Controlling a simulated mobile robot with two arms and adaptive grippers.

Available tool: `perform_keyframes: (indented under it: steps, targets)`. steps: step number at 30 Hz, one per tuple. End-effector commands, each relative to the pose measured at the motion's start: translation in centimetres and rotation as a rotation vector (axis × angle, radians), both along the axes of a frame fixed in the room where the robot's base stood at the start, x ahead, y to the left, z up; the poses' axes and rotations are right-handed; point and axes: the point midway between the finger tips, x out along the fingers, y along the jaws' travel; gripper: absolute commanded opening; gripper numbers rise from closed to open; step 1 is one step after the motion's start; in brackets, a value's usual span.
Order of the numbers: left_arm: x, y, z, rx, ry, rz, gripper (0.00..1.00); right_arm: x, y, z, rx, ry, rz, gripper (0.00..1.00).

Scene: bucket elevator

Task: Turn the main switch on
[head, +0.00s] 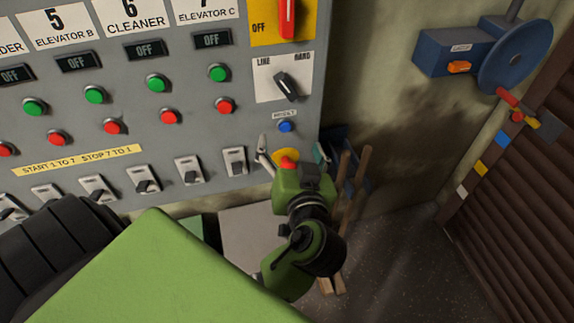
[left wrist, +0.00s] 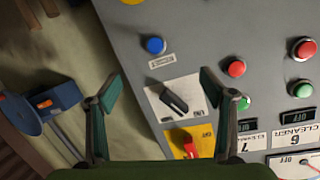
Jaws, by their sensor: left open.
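The main switch appears to be the red handle (head: 286,20) on a yellow plate (head: 260,32) at the top of the grey panel (head: 200,125) in the head view. The plate reads OFF at the left, and its upper part is cut off. In the left wrist view the red handle (left wrist: 190,146) on its yellow plate (left wrist: 203,132) is low, partly hidden by my gripper's body. My left gripper (head: 291,146) is open and empty, well below the switch in the head view. In the left wrist view its fingers (left wrist: 160,80) stand apart over the panel.
A black LINE/HAND selector (head: 287,86) and blue button (head: 286,127) lie between gripper and switch. Red and green buttons and several toggle switches fill the panel leftward. A blue wall box with a disc (head: 450,52) stands right. Wooden legs (head: 352,190) stand behind my arm.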

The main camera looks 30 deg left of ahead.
Motion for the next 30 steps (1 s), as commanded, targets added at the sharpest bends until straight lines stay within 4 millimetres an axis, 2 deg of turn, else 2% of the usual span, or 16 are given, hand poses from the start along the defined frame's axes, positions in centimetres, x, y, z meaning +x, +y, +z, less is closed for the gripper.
perform_keyframes:
  steps: [6, 10, 30]
  targets:
    - [-0.7, 0.2, -3.5, -0.043, 0.116, -0.033, 0.75, 0.0, 0.0, 0.0, 0.000, 0.000, 0.000, 0.40]
    - [-1.0, 0.2, -4.5, -0.058, 0.155, -0.045, 0.75, 0.0, 0.0, 0.0, 0.000, 0.000, 0.000, 0.40]
    - [-1.1, 0.2, -5.1, -0.065, 0.173, -0.054, 0.75, 0.0, 0.0, 0.0, 0.000, 0.000, 0.000, 0.40]
